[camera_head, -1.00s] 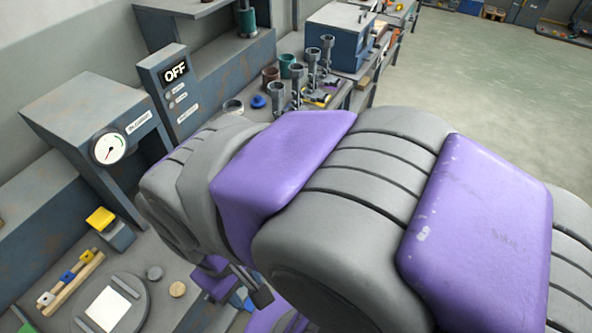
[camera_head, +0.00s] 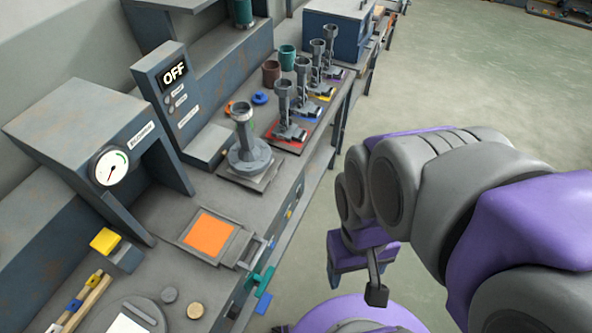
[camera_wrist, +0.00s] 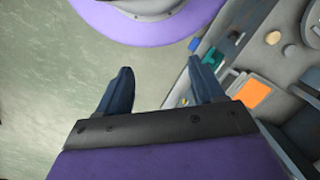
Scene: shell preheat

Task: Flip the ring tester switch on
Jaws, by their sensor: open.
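A grey upright box (camera_head: 172,100) at the left of the bench shows "OFF" on its dark display (camera_head: 174,75). Small buttons and labels sit below the display, too small to read. I cannot tell which part is the ring tester switch. A gauge machine (camera_head: 110,150) with a round white dial (camera_head: 110,168) stands nearer, its label unreadable. My gripper (camera_wrist: 163,88) is open and empty in the wrist view, with its two dark fingers apart. It is over the floor beside the bench, clear of both machines. In the head view, my arm partly hides it.
An orange plate (camera_head: 209,235) lies on the bench front. Beside it are a teal handle (camera_head: 259,287) and a blue piece (camera_head: 263,303) at the edge. Several grey posts on bases, including one (camera_head: 246,150), stand farther back. The floor (camera_head: 470,80) at right is clear.

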